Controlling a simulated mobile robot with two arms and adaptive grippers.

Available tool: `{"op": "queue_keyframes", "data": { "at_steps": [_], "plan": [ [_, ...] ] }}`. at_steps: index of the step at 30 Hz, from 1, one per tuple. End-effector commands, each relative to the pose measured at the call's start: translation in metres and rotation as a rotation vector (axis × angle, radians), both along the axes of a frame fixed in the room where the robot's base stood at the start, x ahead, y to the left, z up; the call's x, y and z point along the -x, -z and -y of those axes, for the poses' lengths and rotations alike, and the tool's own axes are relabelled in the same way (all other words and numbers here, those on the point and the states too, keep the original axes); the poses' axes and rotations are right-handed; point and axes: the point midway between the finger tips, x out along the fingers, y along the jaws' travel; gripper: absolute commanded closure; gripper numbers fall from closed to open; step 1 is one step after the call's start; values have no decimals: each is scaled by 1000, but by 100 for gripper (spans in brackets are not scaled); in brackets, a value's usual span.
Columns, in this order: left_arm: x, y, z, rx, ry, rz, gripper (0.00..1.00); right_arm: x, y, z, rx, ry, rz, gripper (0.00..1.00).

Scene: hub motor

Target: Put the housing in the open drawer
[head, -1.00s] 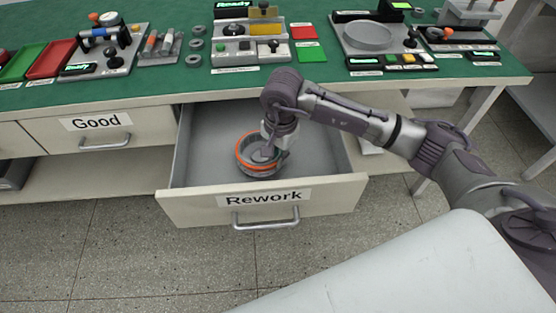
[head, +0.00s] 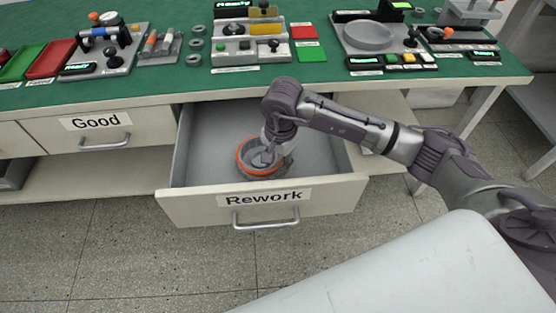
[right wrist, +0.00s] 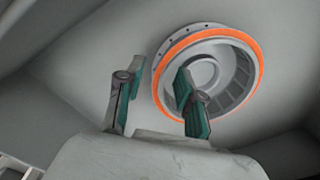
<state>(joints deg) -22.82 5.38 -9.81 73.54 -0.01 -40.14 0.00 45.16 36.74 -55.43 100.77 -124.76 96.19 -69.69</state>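The housing (head: 258,172), a round grey ring-shaped part with an orange rim, sits inside the open drawer labelled Rework (head: 178,206). My right gripper (head: 267,155) is down in the drawer at the housing. In the right wrist view the housing (right wrist: 240,93) lies on the drawer floor beyond the fingers. The two fingers of the right gripper (right wrist: 157,105) are spread apart. One finger overlaps the inside of the ring and the other is outside its rim; neither visibly pinches the wall. My left gripper is not in view.
A closed drawer labelled Good (head: 65,135) is to the left. The green-topped table (head: 190,85) above holds fixtures, a red tray (head: 50,59), and several small rings. The drawer floor around the housing is clear.

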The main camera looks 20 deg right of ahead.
Motion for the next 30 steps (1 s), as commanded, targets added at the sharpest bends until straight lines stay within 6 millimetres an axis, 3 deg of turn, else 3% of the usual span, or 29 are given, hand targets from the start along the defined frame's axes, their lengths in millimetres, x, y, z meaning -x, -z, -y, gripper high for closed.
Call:
{"op": "queue_keyframes", "data": {
  "at_steps": [5, 19, 24, 30],
  "plan": [
    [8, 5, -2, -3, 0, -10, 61, -1, -12, 0, 0, -1, 4, 63],
    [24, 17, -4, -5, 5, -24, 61, 5, -105, 3, 0, 0, 4, 63],
    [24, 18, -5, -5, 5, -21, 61, 5, -119, 3, 0, 0, 1, 63],
    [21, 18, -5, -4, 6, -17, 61, 6, -122, 4, 0, 1, 0, 63]
  ]
}}
